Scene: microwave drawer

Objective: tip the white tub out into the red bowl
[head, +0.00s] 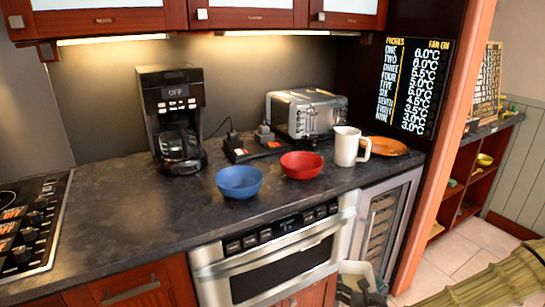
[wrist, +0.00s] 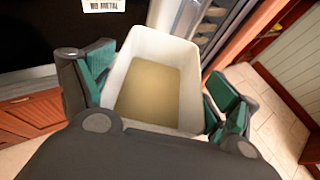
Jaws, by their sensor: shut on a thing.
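The white tub (wrist: 188,58) is between the green-padded fingers of my gripper (wrist: 158,92), which is shut on it. Its open top faces the wrist camera. Inside is a flat tan surface, and I cannot tell whether it is contents or the tub's floor. In the head view the tub (head: 352,267) shows at the bottom edge, in front of the counter and below its top, with my gripper (head: 362,288) partly cut off by the frame. The red bowl (head: 302,165) stands upright on the counter, farther back and to the left of the tub. It looks empty.
A blue bowl (head: 239,182) stands left of the red bowl, and a white mug (head: 346,146) to its right. An orange plate (head: 385,146), a toaster (head: 306,113) and a coffee maker (head: 174,120) are behind. The microwave drawer (head: 280,262) is under the counter edge. The front-left counter is clear.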

